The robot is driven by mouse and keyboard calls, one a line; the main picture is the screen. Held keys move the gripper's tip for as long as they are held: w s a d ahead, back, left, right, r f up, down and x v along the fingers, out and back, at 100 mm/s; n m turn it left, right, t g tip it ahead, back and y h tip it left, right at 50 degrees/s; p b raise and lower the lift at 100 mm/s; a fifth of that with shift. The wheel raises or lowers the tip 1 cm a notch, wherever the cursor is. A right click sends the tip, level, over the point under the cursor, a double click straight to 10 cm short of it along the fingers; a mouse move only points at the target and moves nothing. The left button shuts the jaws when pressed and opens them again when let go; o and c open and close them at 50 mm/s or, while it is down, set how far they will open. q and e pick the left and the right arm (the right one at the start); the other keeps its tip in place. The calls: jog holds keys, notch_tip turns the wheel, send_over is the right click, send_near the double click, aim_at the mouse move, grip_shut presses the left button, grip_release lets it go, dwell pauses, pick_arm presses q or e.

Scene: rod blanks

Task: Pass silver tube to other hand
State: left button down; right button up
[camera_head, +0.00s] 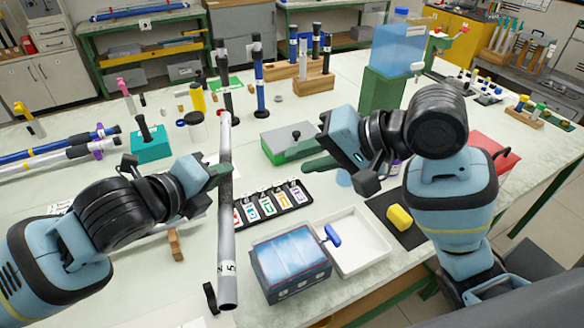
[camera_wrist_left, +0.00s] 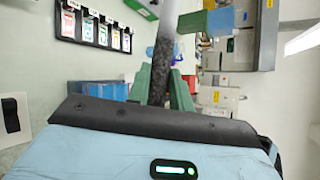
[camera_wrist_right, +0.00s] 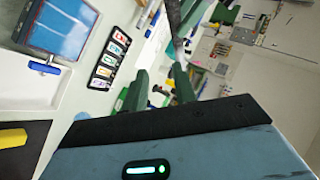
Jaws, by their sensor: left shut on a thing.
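Below the tube and my right gripper are a label tray (camera_head: 290,212), a blue box (camera_head: 258,275) and a white tray (camera_head: 375,262). A grey-green box (camera_head: 280,145) lies behind. Upright rods in stands (camera_head: 262,105) are close behind the tube's top.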

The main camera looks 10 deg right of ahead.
send_near(231, 191)
jog(key=shift+n+g+y, duration=0.3)
jog(key=shift+n+g, duration=0.1)
jog(key=x, duration=0.8)
jog(key=shift+w+f, duration=0.25)
jog(key=shift+w, duration=0.15)
jog(key=c, duration=0.4)
pick_arm(q)
jog(key=c, duration=1.7)
grip_release()
pick_arm(e)
grip_shut()
pick_arm(q)
jog(key=o, duration=0.5)
jog(key=shift+o, duration=0.2)
jog(key=v, duration=0.7)
jog(key=shift+s+r, duration=0.15)
jog(key=shift+s, duration=0.05)
